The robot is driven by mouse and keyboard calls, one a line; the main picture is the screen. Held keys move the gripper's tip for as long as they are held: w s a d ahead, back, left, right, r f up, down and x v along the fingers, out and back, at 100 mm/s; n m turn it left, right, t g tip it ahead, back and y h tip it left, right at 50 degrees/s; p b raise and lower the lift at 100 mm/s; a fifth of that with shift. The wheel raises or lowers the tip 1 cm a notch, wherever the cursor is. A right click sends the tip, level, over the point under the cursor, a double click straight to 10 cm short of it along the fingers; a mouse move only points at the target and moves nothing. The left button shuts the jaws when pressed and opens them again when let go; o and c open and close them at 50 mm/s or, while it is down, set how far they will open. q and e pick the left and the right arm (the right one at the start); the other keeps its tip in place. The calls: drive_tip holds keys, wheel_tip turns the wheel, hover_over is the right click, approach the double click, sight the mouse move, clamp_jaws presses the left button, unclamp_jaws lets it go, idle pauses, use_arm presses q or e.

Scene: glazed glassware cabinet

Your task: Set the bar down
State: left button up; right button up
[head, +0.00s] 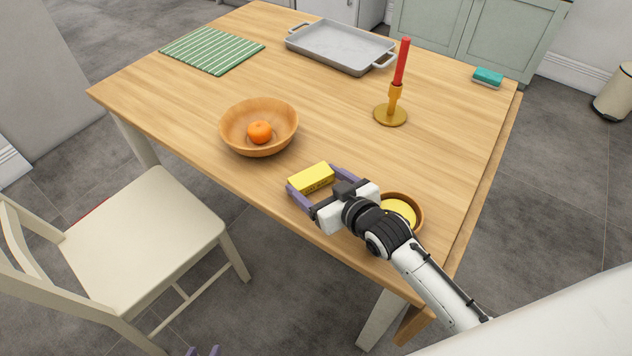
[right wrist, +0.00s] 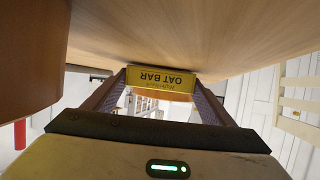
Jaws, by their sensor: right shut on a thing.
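The yellow bar (head: 312,178), labelled "OAT BAR", is between the purple fingers of my right gripper (head: 310,186), near the table's front edge. In the right wrist view the bar (right wrist: 160,82) spans the gap between both fingers, its lettering upside down. My right gripper is shut on it. The bar is at or just above the wooden tabletop (head: 330,110); I cannot tell whether it touches. Only the purple fingertips of my left gripper (head: 204,351) show at the bottom of the head view, apart, with nothing seen between them.
A wooden bowl (head: 240,122) with an orange (head: 260,132) stands left of the bar. A small bowl with yellow contents (head: 402,210) is partly behind my right arm. A candlestick (head: 391,112), grey tray (head: 340,46), green striped mat (head: 212,50) and sponge (head: 488,76) stand farther back. A chair (head: 140,240) is in front.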

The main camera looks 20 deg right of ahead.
drive_tip(key=shift+s+f, duration=0.25)
drive_tip(key=shift+f, duration=0.4)
drive_tip(key=o, duration=1.1)
drive_tip(key=shift+a+f, duration=0.1)
drive_tip(key=shift+f, duration=0.05)
drive_tip(key=shift+c, duration=0.2)
drive_tip(key=shift+r, duration=0.25)
drive_tip(key=v, duration=0.8)
drive_tip(key=r+p+v, duration=0.1)
drive_tip(key=v, duration=0.3)
drive_tip(key=shift+w+d, duration=0.2)
drive_tip(key=shift+w, duration=0.05)
